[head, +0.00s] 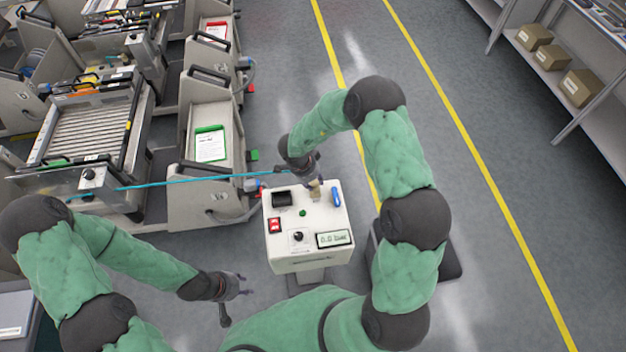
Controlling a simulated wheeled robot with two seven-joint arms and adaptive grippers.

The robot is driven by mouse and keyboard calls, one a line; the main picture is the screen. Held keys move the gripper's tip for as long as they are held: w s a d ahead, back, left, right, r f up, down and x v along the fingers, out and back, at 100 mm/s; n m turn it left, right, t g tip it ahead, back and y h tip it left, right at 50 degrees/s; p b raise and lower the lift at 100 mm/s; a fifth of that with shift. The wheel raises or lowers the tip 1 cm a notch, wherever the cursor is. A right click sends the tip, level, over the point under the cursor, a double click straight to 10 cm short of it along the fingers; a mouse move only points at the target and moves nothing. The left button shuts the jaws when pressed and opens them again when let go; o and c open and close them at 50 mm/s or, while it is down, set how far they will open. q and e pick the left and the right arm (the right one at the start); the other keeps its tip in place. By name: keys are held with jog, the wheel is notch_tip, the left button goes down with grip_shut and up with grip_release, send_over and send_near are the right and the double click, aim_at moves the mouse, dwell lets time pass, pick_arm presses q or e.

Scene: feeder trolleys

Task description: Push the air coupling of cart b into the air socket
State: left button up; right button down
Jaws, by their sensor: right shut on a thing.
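My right gripper (312,181) is over the back edge of a white box (290,263) on a stand. It is shut on the end of a blue air hose (200,181), at the air coupling, which the fingers mostly hide. A brass-coloured fitting (316,194) shows just below the fingers at the box top. I cannot tell whether coupling and socket touch. The hose runs taut leftward to a roller cart (85,130). No letter marks which cart is b. My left gripper (242,285) is empty with fingers apart, left of the box's front.
The box carries a blue lever (336,196), red switch (274,225), black knob (297,237) and a display (333,239) that seems to read 0.0 bar. Grey trolleys (207,190) crowd the left. A shelf with cartons (579,87) stands far right. The floor between is clear.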

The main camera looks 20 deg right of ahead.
jog(key=c, duration=0.8)
grip_release()
jog(key=v, duration=1.2)
jog(key=shift+w, duration=0.1)
